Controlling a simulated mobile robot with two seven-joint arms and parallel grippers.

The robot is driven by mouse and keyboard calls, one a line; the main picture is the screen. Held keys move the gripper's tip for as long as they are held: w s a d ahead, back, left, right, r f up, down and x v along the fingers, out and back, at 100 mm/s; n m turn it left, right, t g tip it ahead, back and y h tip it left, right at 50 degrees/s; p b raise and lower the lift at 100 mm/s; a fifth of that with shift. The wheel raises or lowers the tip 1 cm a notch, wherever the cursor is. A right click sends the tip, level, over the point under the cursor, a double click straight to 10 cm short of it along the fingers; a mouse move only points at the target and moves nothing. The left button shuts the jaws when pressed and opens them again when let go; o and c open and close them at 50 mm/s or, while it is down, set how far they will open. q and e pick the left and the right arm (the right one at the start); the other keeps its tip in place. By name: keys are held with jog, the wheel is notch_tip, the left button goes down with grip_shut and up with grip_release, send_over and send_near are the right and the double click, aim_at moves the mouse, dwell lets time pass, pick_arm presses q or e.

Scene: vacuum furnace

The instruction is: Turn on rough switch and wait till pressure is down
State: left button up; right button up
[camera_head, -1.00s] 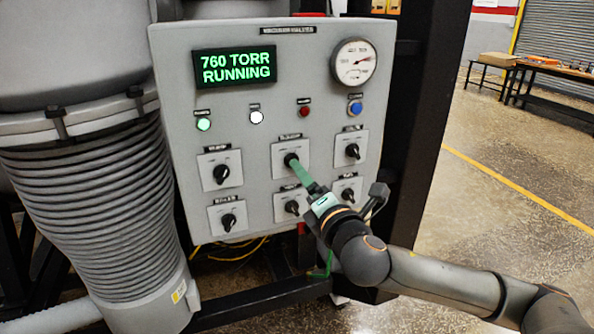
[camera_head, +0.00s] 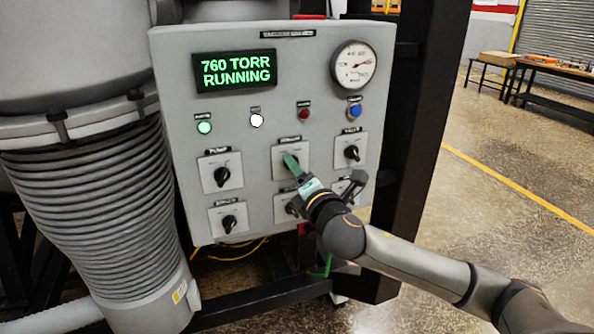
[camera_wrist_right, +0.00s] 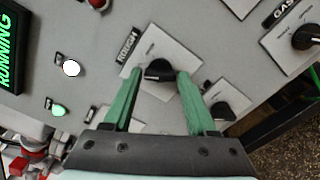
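The rough switch is a black rotary knob (camera_wrist_right: 158,70) on a light square plate labelled ROUGH in the right wrist view. In the head view its plate (camera_head: 302,148) is the upper middle one on the grey control panel (camera_head: 240,135), with the knob mostly hidden. My right gripper (camera_wrist_right: 160,73) is open, with one green fingertip on each side of the knob and small gaps showing. It also shows at the switch in the head view (camera_head: 290,160). The pressure display (camera_head: 235,69) reads 760 TORR RUNNING. My left gripper is not in view.
Other black knobs surround the switch, including one at upper left (camera_head: 222,177) and one at upper right (camera_head: 352,152). A round gauge (camera_head: 354,64) and several small lights or buttons sit above. A ribbed grey vessel (camera_head: 95,225) stands left; open floor lies right.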

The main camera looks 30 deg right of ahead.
grip_shut()
jog(key=shift+m, duration=0.3)
jog(key=m+p, duration=0.1)
jog(key=m, duration=1)
dwell(0.5)
jog(key=shift+m, duration=0.3)
jog(key=shift+o, duration=2.1)
grip_release()
